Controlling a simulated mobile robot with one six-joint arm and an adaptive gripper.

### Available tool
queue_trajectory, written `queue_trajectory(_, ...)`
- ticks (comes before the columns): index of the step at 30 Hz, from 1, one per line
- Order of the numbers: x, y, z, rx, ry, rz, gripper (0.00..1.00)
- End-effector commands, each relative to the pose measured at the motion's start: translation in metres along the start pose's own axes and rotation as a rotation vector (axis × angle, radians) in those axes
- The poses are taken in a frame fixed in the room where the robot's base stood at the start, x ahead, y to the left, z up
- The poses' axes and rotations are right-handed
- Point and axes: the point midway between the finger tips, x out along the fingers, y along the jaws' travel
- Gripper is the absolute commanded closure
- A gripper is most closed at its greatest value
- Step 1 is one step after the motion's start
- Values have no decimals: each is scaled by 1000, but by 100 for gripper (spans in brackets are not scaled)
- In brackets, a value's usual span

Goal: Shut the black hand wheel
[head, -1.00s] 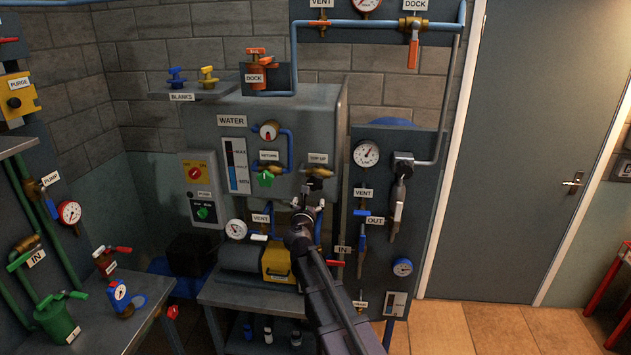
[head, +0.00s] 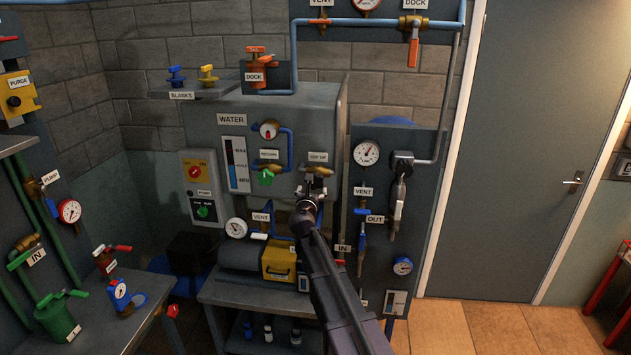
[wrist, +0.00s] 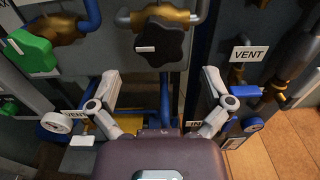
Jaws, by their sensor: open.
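The black hand wheel (wrist: 160,42) is a lobed knob with a white mark, on a brass valve, in the upper middle of the wrist view. In the head view it lies under the TOP UP label (head: 317,156), mostly hidden behind my gripper. My gripper (wrist: 160,82) is open in the wrist view, its two fingers spread wide to either side below the wheel. Nothing is between the fingers except background. The gripper also shows in the head view (head: 311,188), just in front of the wheel. I cannot tell if it touches.
A green wheel (wrist: 32,50) sits left of the black wheel. A panel (head: 428,165) with VENT and OUT valves and gauges stands close on the right. A yellow-fronted pump (head: 279,262) sits below. Open floor (head: 470,325) lies right.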

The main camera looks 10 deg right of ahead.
Motion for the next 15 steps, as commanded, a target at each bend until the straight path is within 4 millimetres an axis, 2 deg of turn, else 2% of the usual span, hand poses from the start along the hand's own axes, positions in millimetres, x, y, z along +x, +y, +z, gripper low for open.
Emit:
queue_trajectory(1, 12, 1, 0, 0, 0, -1, 0)
queue_trajectory(6, 38, 1, 0, 0, 0, -1, 0)
queue_trajectory(15, 68, 0, 0, 0, 0, -1, 0)
